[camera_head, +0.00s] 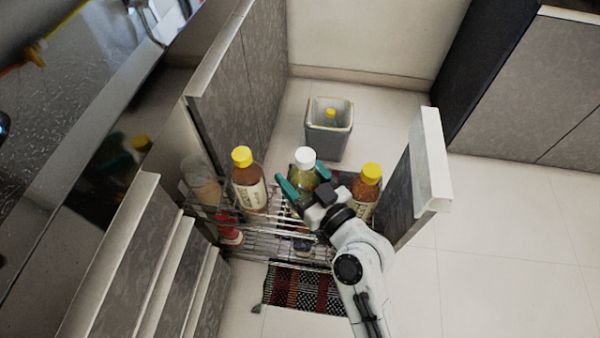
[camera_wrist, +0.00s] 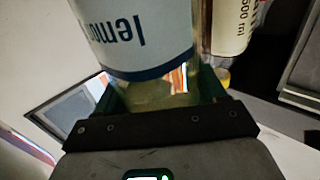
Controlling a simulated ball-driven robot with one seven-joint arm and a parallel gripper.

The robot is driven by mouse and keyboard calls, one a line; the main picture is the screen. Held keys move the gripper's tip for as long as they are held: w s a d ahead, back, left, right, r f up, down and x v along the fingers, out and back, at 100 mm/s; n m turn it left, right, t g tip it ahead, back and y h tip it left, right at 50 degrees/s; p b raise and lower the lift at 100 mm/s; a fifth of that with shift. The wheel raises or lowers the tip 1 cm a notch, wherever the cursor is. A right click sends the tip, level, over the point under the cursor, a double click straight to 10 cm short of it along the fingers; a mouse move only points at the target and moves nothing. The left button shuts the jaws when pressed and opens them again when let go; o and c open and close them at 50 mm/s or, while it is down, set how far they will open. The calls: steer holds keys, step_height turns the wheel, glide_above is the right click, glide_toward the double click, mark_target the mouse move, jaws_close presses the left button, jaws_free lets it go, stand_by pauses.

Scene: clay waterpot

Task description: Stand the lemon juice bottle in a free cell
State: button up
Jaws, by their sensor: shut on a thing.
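The lemon juice bottle (camera_head: 304,172) has a white cap and yellow-green contents. It is about upright, between two yellow-capped bottles, over the upper level of the pull-out wire rack (camera_head: 290,247). My gripper (camera_head: 305,181) is shut on it, one green finger on each side. In the wrist view the bottle (camera_wrist: 140,40) fills the space between the fingers, its "lemon" label upside down. Its base is hidden by my gripper and the rack, so I cannot tell whether it touches the rack floor. The cell dividers are hard to make out.
A brown yellow-capped bottle (camera_head: 248,182) stands left in the rack, another (camera_head: 367,188) right, close to my gripper. A red-topped item (camera_head: 230,232) sits lower left. The rack's front panel (camera_head: 428,165) rises at right. A grey bin (camera_head: 329,130) stands behind; a patterned mat (camera_head: 305,290) lies in front.

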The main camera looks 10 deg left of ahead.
mark_target(304, 170)
steer(key=shift+r, duration=0.1)
steer(key=o, duration=1.6)
step_height(304, 170, up, 3)
steer(key=shift+p, duration=0.95)
steer(key=s+r+p, duration=0.1)
steer(key=r, duration=0.1)
steer(key=s+d+r+p, duration=0.1)
steer(key=s, duration=0.1)
steer(key=s+r+p, duration=0.1)
steer(key=r, duration=0.1)
steer(key=shift+s+d+r, duration=0.15)
steer(key=shift+r, duration=0.2)
steer(key=s+d+r+p, duration=0.2)
steer(key=s+r, duration=0.2)
steer(key=s, duration=0.5)
steer(key=shift+d, duration=0.35)
